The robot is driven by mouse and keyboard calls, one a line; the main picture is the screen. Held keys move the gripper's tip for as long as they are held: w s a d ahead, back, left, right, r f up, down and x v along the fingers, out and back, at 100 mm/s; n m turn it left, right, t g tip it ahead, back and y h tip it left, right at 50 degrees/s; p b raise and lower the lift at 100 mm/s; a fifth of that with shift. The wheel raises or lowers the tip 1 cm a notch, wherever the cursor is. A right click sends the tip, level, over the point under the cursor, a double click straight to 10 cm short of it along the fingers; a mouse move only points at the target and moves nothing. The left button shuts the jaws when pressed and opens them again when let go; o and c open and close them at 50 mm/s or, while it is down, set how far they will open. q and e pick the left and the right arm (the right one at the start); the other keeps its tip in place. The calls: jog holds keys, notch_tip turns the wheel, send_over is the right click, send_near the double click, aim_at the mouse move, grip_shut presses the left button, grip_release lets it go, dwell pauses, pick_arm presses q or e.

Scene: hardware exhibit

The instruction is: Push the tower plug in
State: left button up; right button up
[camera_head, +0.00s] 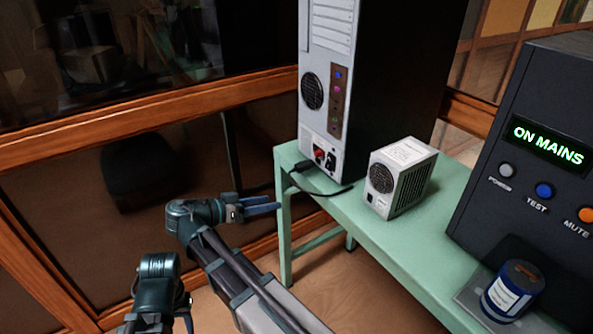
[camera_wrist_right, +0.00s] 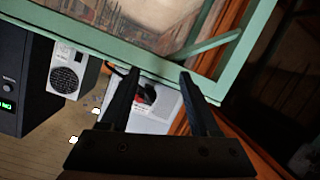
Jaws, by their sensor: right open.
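The tower (camera_head: 331,90) stands on the green table with its back panel showing. Low on that panel are a red part (camera_head: 319,155) and a dark socket (camera_head: 331,160). The black plug (camera_head: 303,166) is at the panel's lower left edge; I cannot tell how deep it sits. Its cord (camera_head: 318,193) loops over the table edge. My right gripper (camera_head: 262,207) is open and empty, left of the table and below the plug, apart from it. In the right wrist view, its spread fingers (camera_wrist_right: 160,98) frame the tower's panel (camera_wrist_right: 160,117).
A small white box with a fan grille (camera_head: 400,180) stands right of the tower on the green table (camera_head: 410,240). A dark unit (camera_head: 540,130) reading "ON MAINS" and a blue jar (camera_head: 512,290) are at the right. A wooden rail (camera_head: 150,117) lies behind.

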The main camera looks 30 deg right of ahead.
aim_at(296, 168)
notch_tip(296, 168, up, 6)
jog(key=w+a+m+h, duration=0.1)
jog(key=a+m+h, duration=0.2)
jog(key=m, duration=0.1)
jog(key=d, duration=0.4)
jog(key=w+d, duration=0.1)
jog(key=d, duration=0.9)
jog(key=shift+w, duration=0.2)
grip_shut()
dwell(0.7)
